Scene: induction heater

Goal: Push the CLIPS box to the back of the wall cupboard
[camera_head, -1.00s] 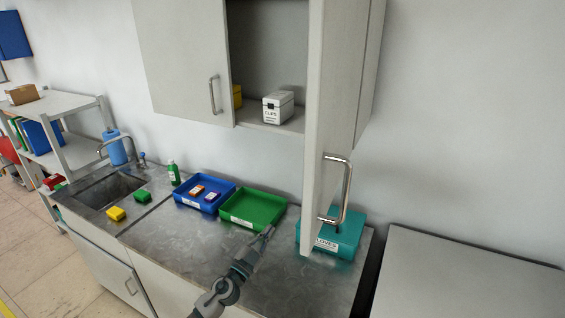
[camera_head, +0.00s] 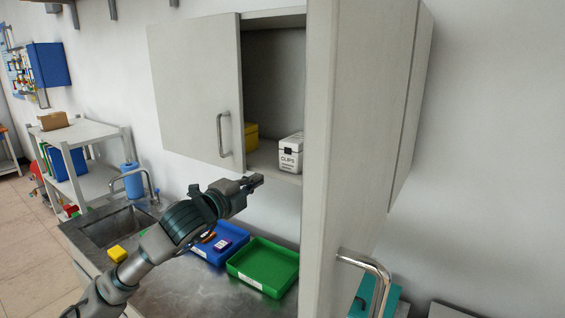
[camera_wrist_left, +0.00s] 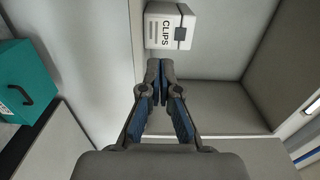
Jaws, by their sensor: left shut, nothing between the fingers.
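The white CLIPS box (camera_head: 290,152) stands upright on the wall cupboard's bottom shelf, near its front edge and beside the open right door. The wall cupboard (camera_head: 275,85) is open at this bay. My left gripper (camera_head: 256,181) is shut and empty, in front of and slightly below the shelf, left of the box in the head view. In the left wrist view the CLIPS box (camera_wrist_left: 170,27) lies beyond the shut fingertips (camera_wrist_left: 160,65), with no contact that I can make out. My right gripper is not in view.
The open cupboard door (camera_head: 345,130) stands close at the right. A yellow box (camera_head: 251,133) sits further left inside. Blue (camera_head: 222,245) and green trays (camera_head: 262,265) are on the counter below.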

